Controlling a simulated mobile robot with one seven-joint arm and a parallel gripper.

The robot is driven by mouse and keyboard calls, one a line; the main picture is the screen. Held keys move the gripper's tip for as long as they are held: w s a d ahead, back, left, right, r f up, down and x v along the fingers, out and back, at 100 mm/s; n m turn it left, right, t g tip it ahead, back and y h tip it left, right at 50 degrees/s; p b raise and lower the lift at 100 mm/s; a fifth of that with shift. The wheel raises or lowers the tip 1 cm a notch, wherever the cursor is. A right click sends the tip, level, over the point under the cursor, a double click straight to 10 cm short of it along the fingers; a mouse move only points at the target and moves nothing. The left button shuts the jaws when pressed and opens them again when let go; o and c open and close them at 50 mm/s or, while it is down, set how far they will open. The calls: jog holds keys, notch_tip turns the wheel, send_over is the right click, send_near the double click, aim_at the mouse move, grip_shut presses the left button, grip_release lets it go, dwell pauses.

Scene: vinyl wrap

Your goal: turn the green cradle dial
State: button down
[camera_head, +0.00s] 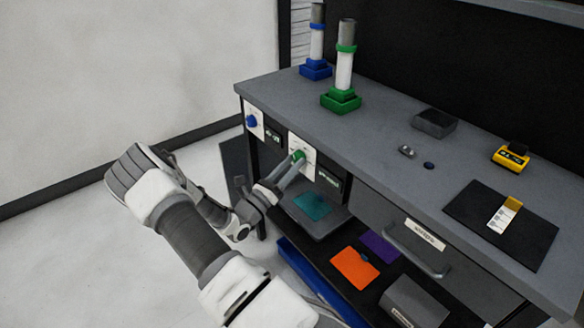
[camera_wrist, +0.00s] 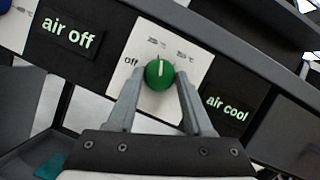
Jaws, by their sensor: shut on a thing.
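The green dial (camera_wrist: 160,74) sits on a white plate (camera_wrist: 186,50) marked "off" and with two temperature settings. Its white pointer line points nearly straight up in the wrist view, between the settings. My gripper (camera_wrist: 157,88) has one finger on each side of the dial and is shut on it. In the head view my gripper (camera_head: 290,166) reaches the green dial (camera_head: 299,155) on the front of the bench. A display right of the dial reads "air cool" (camera_wrist: 226,108). The green cradle (camera_head: 341,101) on the bench top holds an upright white tube with a green ring.
A blue dial (camera_head: 252,121) is left of the green one, with an "air off" display (camera_wrist: 69,39). A blue cradle (camera_head: 316,69) holds another tube. A drawer (camera_head: 400,225) and a shelf with coloured sheets (camera_head: 355,268) lie right and below. Open floor is at left.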

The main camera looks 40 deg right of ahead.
jog(key=m+g, duration=0.1)
jog(key=m, duration=0.1)
jog(key=m+g, duration=0.1)
jog(key=m, duration=0.1)
jog(key=m+g+b, duration=0.1)
jog(key=m, duration=0.1)
jog(key=shift+w+m+g, duration=0.25)
jog(key=shift+m+g, duration=0.05)
jog(key=shift+m, duration=0.1)
jog(key=m+g, duration=0.1)
jog(key=m, duration=0.2)
jog(key=m+g+y+b, duration=0.1)
jog(key=m+g, duration=0.1)
jog(key=m, duration=0.2)
jog(key=shift+w+r+m+g, duration=0.1)
jog(key=shift+w+m+g, duration=0.05)
jog(key=shift+m+g, duration=0.15)
jog(key=shift+c, duration=1.6)
grip_release()
jog(key=p+v, duration=0.1)
jog(key=v, duration=1.6)
jog(key=shift+w+p, duration=0.25)
jog(key=shift+p, duration=0.15)
